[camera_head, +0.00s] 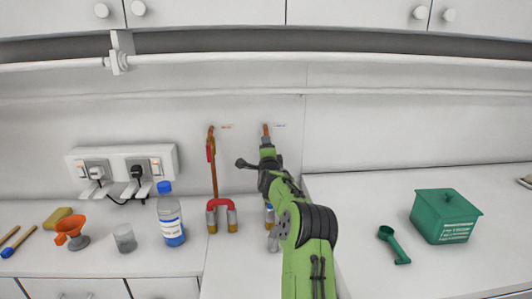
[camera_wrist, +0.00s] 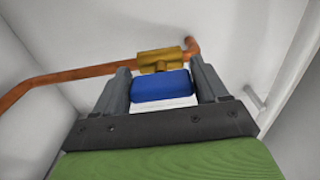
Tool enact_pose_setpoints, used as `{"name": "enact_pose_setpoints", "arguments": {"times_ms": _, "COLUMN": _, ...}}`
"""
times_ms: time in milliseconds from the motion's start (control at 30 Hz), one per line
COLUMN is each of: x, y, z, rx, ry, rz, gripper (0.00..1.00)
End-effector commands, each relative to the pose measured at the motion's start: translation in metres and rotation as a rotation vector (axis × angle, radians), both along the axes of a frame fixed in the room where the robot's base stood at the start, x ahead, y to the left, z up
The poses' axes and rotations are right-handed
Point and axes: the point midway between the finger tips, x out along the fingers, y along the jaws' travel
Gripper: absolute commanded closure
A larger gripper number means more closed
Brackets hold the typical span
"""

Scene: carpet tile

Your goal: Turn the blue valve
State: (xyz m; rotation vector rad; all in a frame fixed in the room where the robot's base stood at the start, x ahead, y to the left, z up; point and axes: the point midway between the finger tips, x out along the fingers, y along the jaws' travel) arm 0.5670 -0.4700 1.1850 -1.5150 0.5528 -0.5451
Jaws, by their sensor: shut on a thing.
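The blue valve handle (camera_wrist: 161,86) shows in the wrist view between the two grey fingers of my gripper (camera_wrist: 164,88). The fingers are shut on it, one on each side. Its brass valve body (camera_wrist: 160,61) sits just beyond it on a copper pipe (camera_wrist: 70,76). Only the top of the right copper pipe (camera_head: 266,130) shows above my arm there.
Left of my arm stands a second copper pipe with a red handle (camera_head: 210,151). A blue-capped bottle (camera_head: 171,218), a glass (camera_head: 124,238) and an orange item (camera_head: 70,228) stand on the left counter. A green box (camera_head: 444,216) and green scoop (camera_head: 394,244) are on the right counter.

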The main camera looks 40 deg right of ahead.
Motion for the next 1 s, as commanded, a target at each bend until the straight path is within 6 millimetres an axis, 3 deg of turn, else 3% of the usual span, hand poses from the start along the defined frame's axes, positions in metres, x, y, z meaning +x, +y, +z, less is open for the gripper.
{"name": "enact_pose_setpoints", "arguments": {"times_ms": 33, "x": 0.001, "y": 0.001, "z": -0.001, "rx": 0.000, "ry": 0.004, "rz": 0.002, "gripper": 0.58}}
{"name": "enact_pose_setpoints", "arguments": {"times_ms": 67, "x": 0.001, "y": 0.001, "z": -0.001, "rx": 0.000, "ry": 0.004, "rz": 0.002, "gripper": 0.24}}
{"name": "enact_pose_setpoints", "arguments": {"times_ms": 200, "x": 0.000, "y": 0.001, "z": -0.001, "rx": 0.001, "ry": 0.002, "rz": 0.001, "gripper": 0.06}}
{"name": "enact_pose_setpoints", "arguments": {"times_ms": 567, "x": -0.006, "y": 0.005, "z": 0.000, "rx": 0.000, "ry": 0.000, "rz": 0.001, "gripper": 0.06}}
{"name": "enact_pose_setpoints", "arguments": {"times_ms": 1000, "x": -0.078, "y": 0.066, "z": -0.001, "rx": -0.002, "ry": 0.003, "rz": 0.001, "gripper": 0.06}}
